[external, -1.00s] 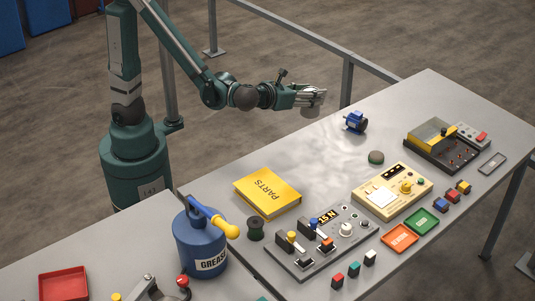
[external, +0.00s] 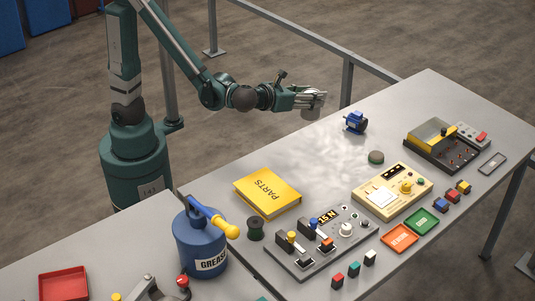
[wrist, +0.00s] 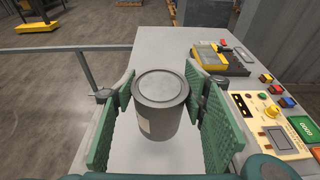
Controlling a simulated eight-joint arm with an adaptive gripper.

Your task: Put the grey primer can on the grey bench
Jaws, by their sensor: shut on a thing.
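The grey primer can (wrist: 160,103) is upright between the green pads of my gripper (wrist: 158,100) in the wrist view. My gripper is shut on the can. In the external view my gripper (external: 312,97) is stretched out to the right at the back edge of the grey bench (external: 325,150), and the can (external: 318,98) is mostly hidden by the fingers. The bench top also shows below the can in the wrist view (wrist: 150,45). The can appears to be held above the level of the bench top; the exact gap cannot be told.
The bench middle is clear. A rail (external: 348,75) runs behind.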

